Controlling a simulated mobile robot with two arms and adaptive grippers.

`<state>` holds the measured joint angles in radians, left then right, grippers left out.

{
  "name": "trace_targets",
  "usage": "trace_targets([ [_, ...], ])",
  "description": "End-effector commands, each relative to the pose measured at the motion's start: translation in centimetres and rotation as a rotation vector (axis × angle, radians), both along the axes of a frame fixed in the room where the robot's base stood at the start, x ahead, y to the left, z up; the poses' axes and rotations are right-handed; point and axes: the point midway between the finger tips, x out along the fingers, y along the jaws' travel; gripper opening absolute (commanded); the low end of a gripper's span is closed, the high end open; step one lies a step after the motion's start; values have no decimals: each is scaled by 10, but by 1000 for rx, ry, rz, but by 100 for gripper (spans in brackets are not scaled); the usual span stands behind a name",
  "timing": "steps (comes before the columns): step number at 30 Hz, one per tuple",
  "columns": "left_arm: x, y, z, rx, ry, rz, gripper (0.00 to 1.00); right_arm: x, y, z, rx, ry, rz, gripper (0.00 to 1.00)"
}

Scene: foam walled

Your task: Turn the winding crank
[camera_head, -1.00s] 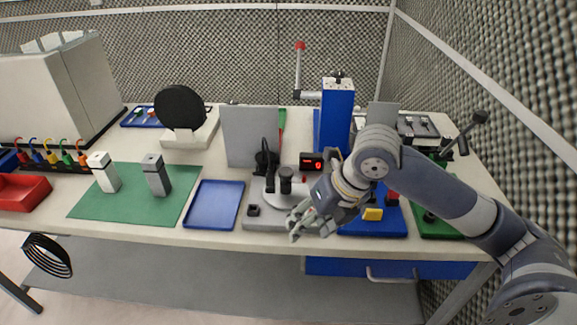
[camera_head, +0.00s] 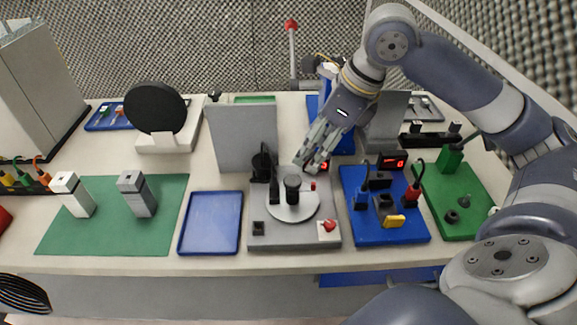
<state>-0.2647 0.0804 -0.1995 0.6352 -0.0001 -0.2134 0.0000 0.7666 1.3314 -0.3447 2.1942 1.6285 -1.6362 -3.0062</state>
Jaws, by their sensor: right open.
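A grey base (camera_head: 262,237) carries a light round disc (camera_head: 290,210) with a black upright post (camera_head: 292,187) at its middle and a small red peg near its right edge. I cannot tell for sure which part is the winding crank. My right gripper (camera_head: 308,162) is open and empty, with fingers pointing down-left just above the back of the disc. It hides part of the area behind the disc. A lever with a red knob (camera_head: 291,25) rises at the back beside the blue column (camera_head: 343,140), which my right arm partly covers.
A blue tray (camera_head: 209,223) lies left of the grey base, and a grey upright panel (camera_head: 240,137) stands behind it. A blue board (camera_head: 405,233) and a green board (camera_head: 470,215) lie to the right. The green mat (camera_head: 105,235) holds two small blocks.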

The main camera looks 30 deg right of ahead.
Motion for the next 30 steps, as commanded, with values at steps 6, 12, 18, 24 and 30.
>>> trace_targets([
  [6,-56,3,-8,7,82,0,40,11,10,-39,3,6,1,52],
  [12,-67,3,-9,8,97,-1,40,22,18,-71,3,2,1,52],
  [18,-33,1,-8,2,46,-1,40,29,22,-88,3,1,-1,52],
  [24,-23,0,-7,1,32,-1,40,30,22,-91,3,-1,-1,52],
  [30,-37,1,-8,4,53,0,40,30,22,-91,2,0,-1,36],
])
